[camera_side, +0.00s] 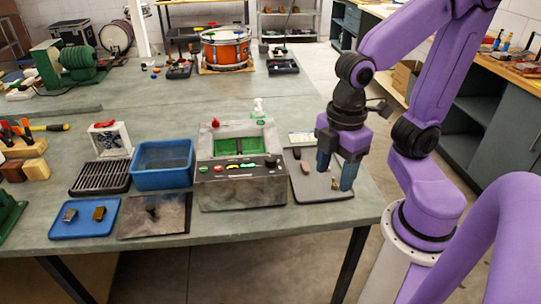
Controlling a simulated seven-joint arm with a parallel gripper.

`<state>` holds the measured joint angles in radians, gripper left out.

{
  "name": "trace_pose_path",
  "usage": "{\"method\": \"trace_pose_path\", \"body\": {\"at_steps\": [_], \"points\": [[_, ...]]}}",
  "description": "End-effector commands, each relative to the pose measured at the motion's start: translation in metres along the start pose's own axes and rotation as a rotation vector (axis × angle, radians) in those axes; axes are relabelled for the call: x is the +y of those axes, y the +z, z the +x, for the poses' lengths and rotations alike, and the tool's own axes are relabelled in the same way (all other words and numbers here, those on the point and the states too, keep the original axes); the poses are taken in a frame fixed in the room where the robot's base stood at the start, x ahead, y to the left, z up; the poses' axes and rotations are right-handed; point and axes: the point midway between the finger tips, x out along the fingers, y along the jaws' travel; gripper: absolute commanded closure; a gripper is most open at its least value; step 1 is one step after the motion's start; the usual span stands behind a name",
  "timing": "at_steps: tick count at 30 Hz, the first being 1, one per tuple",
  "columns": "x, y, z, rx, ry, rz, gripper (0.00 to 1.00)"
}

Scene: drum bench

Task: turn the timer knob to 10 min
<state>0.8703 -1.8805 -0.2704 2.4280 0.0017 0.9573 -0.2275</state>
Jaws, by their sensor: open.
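A grey machine (240,190) with a control panel stands on the bench in the middle of the view. Its top holds a green-lined tank, and its sloping front panel carries several small coloured controls. A dark knob (271,162) shows at the right end of that panel; I cannot read its marks or which control is the timer. My gripper (335,175) hangs to the right of the machine, fingers pointing down, above a dark grey mat. It is open, with a clear gap between its blue fingers, and apart from the panel.
Left of the machine are a blue bin (162,165), a black rack (100,177), a dark plate (155,216) and a blue tray (86,218). Small parts lie on the grey mat (312,184) under my gripper. An orange drum (226,49) stands far back.

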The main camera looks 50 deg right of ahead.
Motion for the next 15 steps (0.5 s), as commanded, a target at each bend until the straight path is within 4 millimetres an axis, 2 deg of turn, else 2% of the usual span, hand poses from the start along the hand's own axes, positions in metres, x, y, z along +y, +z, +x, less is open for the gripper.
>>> {"method": "trace_pose_path", "body": {"at_steps": [6,15], "points": [[0.047,-0.023,-0.021,-0.006,0.003,-0.256,0.41],[0.118,-0.034,-0.050,-0.016,-0.003,-0.633,0.41]]}}
